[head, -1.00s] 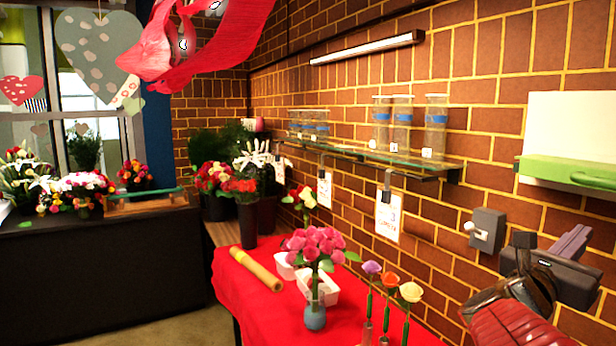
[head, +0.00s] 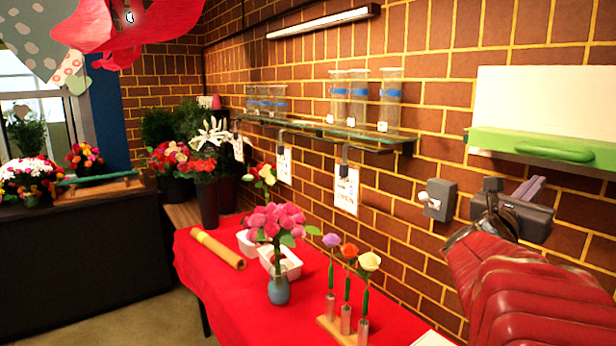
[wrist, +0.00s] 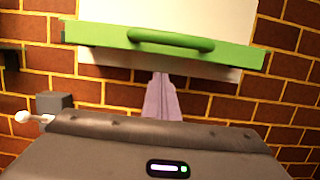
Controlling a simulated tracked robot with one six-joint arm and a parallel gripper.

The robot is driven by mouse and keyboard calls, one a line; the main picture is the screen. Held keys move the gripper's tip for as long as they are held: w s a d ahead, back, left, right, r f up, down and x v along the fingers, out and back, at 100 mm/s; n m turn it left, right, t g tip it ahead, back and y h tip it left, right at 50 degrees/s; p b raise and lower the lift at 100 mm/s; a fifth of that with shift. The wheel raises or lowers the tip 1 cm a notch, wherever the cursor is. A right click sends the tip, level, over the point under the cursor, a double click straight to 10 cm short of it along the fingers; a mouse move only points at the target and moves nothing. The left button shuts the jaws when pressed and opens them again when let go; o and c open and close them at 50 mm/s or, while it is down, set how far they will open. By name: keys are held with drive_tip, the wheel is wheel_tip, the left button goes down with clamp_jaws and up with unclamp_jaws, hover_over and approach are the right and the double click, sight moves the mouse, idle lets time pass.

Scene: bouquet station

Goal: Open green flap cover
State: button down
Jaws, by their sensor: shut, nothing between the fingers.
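The green flap cover (head: 480,139) runs along the lower part of a white panel (head: 548,100) on the brick wall at the right. A green bar handle (head: 553,152) sits on its front. In the wrist view the flap (wrist: 95,34) and handle (wrist: 172,41) stretch across the top. The flap looks down, closed against the panel. My gripper (head: 532,187) is below the flap, with its pale purple fingers shut and empty. In the wrist view the fingers (wrist: 161,97) point up toward the handle, with a gap visible beneath it. The depth between them is hard to judge.
A grey switch box with a white knob (head: 438,200) is on the wall left of my gripper. A glass shelf (head: 330,131) with clear cylinders is further left. The red-covered table (head: 225,290) below holds a pink bouquet (head: 276,222) and several single flowers in tubes.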

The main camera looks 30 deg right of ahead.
drive_tip(key=r, duration=0.4)
drive_tip(key=shift+d, duration=0.2)
idle(0.3)
drive_tip(key=shift+r, duration=0.15)
